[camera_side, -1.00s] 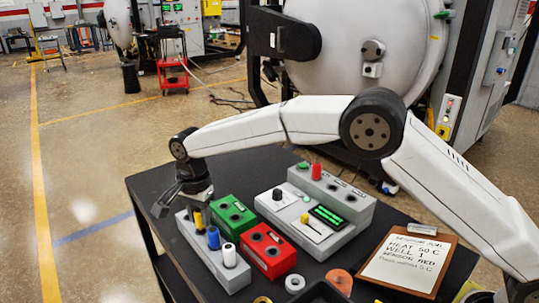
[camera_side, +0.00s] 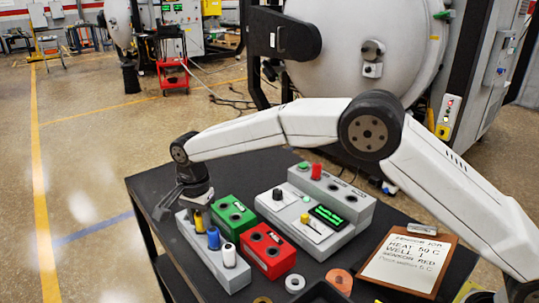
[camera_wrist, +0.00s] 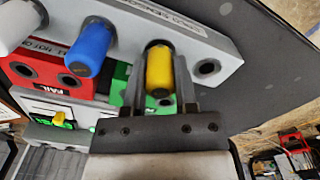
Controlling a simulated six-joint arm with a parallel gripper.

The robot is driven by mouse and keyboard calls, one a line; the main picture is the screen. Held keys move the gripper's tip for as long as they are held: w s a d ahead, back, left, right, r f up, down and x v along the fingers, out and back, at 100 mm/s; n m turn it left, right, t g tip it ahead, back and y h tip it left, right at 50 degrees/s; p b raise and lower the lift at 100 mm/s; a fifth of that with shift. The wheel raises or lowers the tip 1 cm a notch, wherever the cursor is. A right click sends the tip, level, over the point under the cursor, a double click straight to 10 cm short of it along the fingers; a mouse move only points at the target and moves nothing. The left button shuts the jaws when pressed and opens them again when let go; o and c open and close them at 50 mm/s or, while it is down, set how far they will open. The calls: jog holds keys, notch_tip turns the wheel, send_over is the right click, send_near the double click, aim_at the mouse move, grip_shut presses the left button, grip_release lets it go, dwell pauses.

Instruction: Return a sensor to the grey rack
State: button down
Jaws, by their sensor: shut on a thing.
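The grey rack (camera_side: 213,263) stands at the left end of the black table and holds a yellow sensor (camera_side: 199,221), a blue sensor (camera_side: 213,238) and a white sensor (camera_side: 229,256) in a row. My gripper (camera_side: 184,203) points down at the rack's far end. In the wrist view my gripper (camera_wrist: 158,70) is shut on the yellow sensor (camera_wrist: 159,72), with one finger on each side. The sensor lines up with the rack, but its lower end is hidden, so I cannot tell how deep it sits. An empty rack hole (camera_wrist: 207,68) shows beside it.
A green block (camera_side: 233,215) and a red FAIL block (camera_side: 268,250) stand close along the rack's right side. A clipboard (camera_side: 408,262) lies at the right.

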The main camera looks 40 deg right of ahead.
jog(key=shift+f, duration=0.2)
dwell(0.4)
grip_release()
jog(key=shift+r, duration=0.1)
dwell(0.3)
jog(key=shift+r, duration=2.9)
jog(key=shift+d, duration=0.15)
